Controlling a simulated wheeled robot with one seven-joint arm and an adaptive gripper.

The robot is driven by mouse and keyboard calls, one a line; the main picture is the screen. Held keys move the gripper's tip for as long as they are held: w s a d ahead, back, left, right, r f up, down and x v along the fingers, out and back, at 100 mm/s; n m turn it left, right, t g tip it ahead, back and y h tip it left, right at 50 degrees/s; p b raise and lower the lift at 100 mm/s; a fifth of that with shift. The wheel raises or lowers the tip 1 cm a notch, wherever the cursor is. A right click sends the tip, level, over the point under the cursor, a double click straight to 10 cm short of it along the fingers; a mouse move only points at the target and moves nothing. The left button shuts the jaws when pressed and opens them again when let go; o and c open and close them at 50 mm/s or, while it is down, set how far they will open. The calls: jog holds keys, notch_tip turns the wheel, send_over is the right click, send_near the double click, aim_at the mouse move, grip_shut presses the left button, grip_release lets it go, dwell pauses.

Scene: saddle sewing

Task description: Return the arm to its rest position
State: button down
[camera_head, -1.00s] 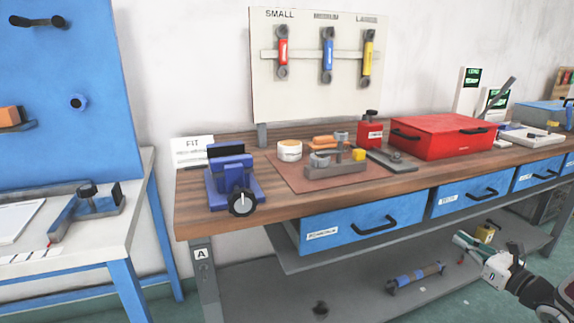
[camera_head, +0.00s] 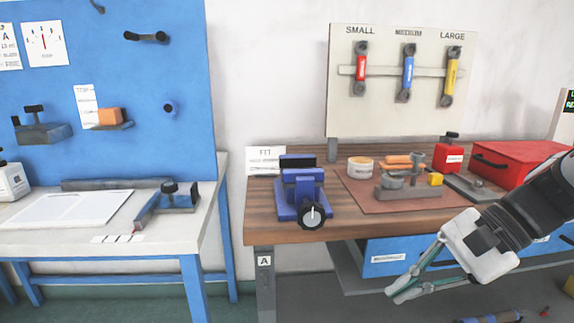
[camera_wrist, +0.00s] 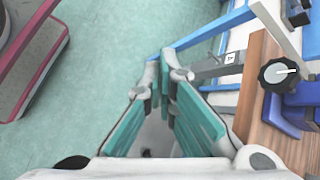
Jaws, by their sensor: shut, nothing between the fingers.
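My gripper (camera_head: 394,296) is at the lower right of the head view, in front of the wooden bench (camera_head: 262,217) and its blue drawer. Its teal fingers are shut and empty, pointing left and down. In the wrist view my gripper (camera_wrist: 165,68) shows its teal fingers close together at their tips over the green floor (camera_wrist: 110,50). The bench edge with the blue vise (camera_wrist: 298,105) lies to the right of the fingers there. The arm comes in from the right edge of the head view.
The blue vise (camera_head: 301,190) sits at the bench's left front corner. A reddish mat (camera_head: 360,196) with fixtures and a red toolbox (camera_head: 505,162) are further right. A white-topped table (camera_head: 105,222) stands left under a blue pegboard (camera_head: 170,60). Floor shows between table and bench.

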jog(key=s+d+n+h, duration=0.2)
jog(key=s+n+h, duration=0.8)
jog(key=s, duration=0.9)
notch_tip(320, 180, up, 23)
jog(key=n+t+y+p, duration=0.1)
jog(key=t+p, duration=0.2)
jog(key=p, duration=1.8)
jog(key=shift+w+f, duration=0.2)
jog(key=shift+w, duration=0.05)
jog(key=shift+a, duration=0.1)
